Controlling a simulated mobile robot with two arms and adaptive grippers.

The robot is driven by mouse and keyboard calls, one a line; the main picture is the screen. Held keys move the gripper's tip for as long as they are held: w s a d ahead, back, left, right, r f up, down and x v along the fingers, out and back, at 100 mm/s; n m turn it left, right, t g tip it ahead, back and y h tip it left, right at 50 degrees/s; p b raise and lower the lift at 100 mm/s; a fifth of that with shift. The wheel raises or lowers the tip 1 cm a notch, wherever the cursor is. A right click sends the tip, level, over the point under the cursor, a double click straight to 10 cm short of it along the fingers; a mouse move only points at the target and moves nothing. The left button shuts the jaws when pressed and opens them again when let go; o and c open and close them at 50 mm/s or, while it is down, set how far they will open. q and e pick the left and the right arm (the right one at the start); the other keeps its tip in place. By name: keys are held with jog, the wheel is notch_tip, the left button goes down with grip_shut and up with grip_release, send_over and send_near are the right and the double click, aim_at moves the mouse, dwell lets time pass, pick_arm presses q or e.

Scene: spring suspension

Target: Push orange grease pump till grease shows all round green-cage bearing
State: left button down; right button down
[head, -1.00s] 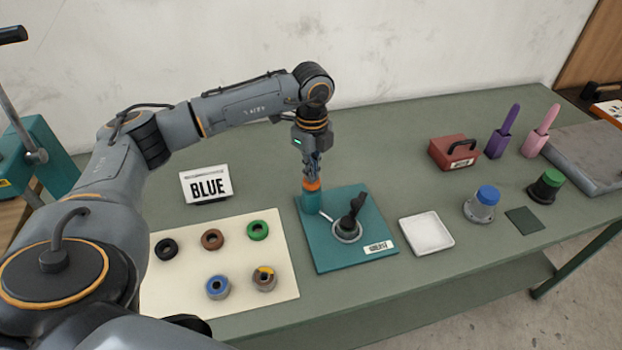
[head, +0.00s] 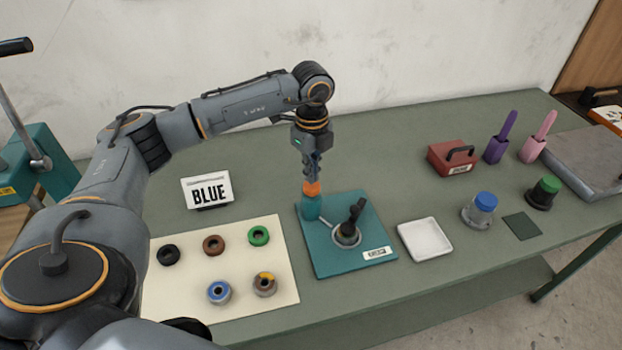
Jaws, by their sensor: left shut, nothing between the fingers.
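The orange grease pump head (head: 312,188) tops a teal cylinder (head: 311,208) at the back left of the teal grease plate (head: 325,262). My left gripper (head: 312,178) points down, shut and empty, directly above the orange head; it appears to touch it. A thin pipe runs from the cylinder to a round seat (head: 346,239) with a dark piece and black handle on it. A bearing there is too small or covered to make out, and I see no clear grease. A green ring (head: 258,236) lies on the cream mat. My right gripper is not in view.
The cream mat (head: 190,264) also holds black, brown, blue and yellow-marked rings, with a BLUE sign (head: 207,191) behind. Right of the plate are a white tray (head: 425,239), blue-capped pot (head: 480,210), green-capped pot (head: 543,193) and red box (head: 453,158).

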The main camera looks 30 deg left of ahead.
aim_at(311, 186)
pick_arm(q)
notch_tip(311, 186, up, 6)
jog(key=p, duration=0.3)
jog(key=shift+f, duration=0.2)
jog(key=shift+f, duration=0.15)
